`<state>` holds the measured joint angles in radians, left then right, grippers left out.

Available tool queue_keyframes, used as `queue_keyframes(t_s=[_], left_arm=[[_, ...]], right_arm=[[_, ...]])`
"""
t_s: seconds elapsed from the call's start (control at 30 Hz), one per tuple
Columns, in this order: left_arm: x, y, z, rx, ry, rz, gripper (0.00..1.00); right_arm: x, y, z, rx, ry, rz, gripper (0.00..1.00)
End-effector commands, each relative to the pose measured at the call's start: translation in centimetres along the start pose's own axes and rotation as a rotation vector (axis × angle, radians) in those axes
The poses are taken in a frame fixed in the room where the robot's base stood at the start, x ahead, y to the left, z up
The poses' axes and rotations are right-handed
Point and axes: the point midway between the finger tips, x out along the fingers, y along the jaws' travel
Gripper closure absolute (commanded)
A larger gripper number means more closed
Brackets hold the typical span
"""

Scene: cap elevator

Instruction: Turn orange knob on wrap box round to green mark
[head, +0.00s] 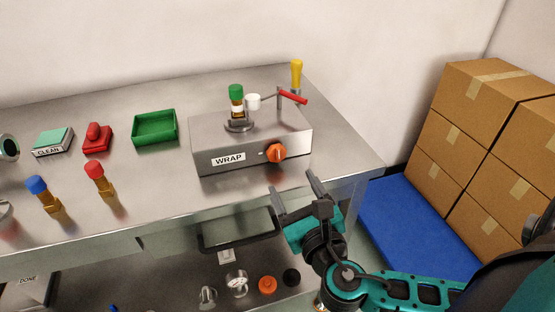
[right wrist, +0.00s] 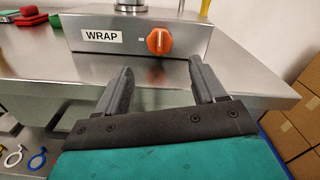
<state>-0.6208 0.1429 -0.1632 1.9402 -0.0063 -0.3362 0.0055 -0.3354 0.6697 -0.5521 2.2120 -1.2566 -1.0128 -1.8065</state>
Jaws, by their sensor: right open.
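The grey metal wrap box (head: 230,135) stands on the steel table and carries a "WRAP" label. Its orange knob (head: 276,152) is on the front face, right of the label. In the right wrist view the knob (right wrist: 159,41) shows a raised grip bar standing about upright. A small pale mark (right wrist: 141,39) is just left of it; I cannot make out a green mark. My right gripper (head: 293,187) is open and empty, in front of the box and short of the knob, its fingers (right wrist: 161,75) pointing toward it. My left gripper is not in view.
A green-capped vial (head: 236,100) stands on the box, beside a white roller and red lever (head: 292,97). A yellow handle (head: 296,73) rises behind. A green tray (head: 155,128) and capped vials stand left.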

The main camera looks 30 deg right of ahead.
Motion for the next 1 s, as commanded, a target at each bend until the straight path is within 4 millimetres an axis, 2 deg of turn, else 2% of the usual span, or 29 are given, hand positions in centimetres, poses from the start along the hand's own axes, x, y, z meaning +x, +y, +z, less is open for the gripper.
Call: queue_keyframes(t_s=[0.03,0.2,0.4,0.6,0.87,1.0], left_arm=[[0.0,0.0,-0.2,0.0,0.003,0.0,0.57],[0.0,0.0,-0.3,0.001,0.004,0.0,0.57],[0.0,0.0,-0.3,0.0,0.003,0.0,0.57],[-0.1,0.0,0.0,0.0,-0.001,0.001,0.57],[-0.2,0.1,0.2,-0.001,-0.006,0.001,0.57],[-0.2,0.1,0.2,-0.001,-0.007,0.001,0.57]], right_arm=[[1.3,-0.1,0.2,0.001,-0.005,-0.004,0.31],[4.6,-0.1,0.1,0.001,-0.004,-0.003,0.31],[7.4,0.0,0.1,0.002,-0.001,-0.001,0.31],[8.5,0.0,0.0,0.003,0.001,0.0,0.31],[8.5,0.0,0.0,0.003,0.002,0.0,0.31],[8.5,0.0,0.0,0.003,0.002,0.0,0.44]])
